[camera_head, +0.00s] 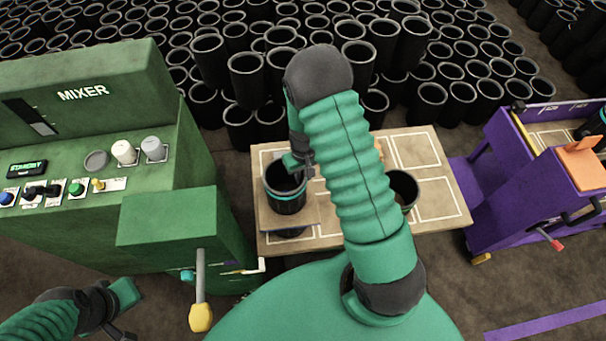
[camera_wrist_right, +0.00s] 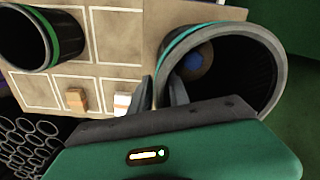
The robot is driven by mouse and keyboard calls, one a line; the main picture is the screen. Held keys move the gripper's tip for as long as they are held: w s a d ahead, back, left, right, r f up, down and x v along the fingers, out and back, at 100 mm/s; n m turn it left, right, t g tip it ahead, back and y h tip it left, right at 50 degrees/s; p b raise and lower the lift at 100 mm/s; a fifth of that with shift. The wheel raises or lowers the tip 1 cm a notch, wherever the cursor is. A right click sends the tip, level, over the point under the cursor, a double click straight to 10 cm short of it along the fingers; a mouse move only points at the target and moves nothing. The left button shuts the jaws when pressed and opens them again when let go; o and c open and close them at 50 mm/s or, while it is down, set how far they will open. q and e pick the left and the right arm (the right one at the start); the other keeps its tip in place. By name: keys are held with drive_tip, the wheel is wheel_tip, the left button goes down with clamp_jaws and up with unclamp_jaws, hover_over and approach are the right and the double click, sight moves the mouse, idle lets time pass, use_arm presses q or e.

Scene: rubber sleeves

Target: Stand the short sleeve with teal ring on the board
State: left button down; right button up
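A black sleeve with a teal ring (camera_head: 287,198) is upright at the left end of the tan board (camera_head: 432,222). In the right wrist view the sleeve (camera_wrist_right: 262,75) fills the right side, mouth toward the camera. My right gripper (camera_head: 302,160) is at its rim, one finger outside and one inside the wall; the fingers (camera_wrist_right: 164,92) appear closed on it. Its underside contact is not clear, as a brown raised plate (camera_head: 308,216) lies beneath it. My left gripper (camera_head: 122,308) is low at the left, away from the board; its fingers are unclear.
Another black sleeve (camera_head: 403,188), with a green ring in the wrist view (camera_wrist_right: 38,38), stands on the board to the right. My right arm covers the board's middle. A green mixer (camera_head: 90,125) stands left, a purple frame (camera_head: 490,215) right, and many sleeves (camera_head: 465,90) behind.

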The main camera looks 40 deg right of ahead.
drive_tip(key=shift+o, duration=0.3)
drive_tip(key=shift+a+r, duration=0.2)
drive_tip(key=shift+a, duration=0.1)
wheel_tip(320, 180, up, 13)
drive_tip(key=s+a+r+n+t, duration=0.2)
drive_tip(key=s+a+r, duration=0.2)
drive_tip(key=a, duration=0.9)
drive_tip(key=s, duration=0.3)
drive_tip(key=shift+s+n+t, duration=0.3)
drive_tip(key=shift+s+n, duration=0.1)
drive_tip(key=shift+s+r, duration=0.1)
drive_tip(key=shift+s, duration=0.05)
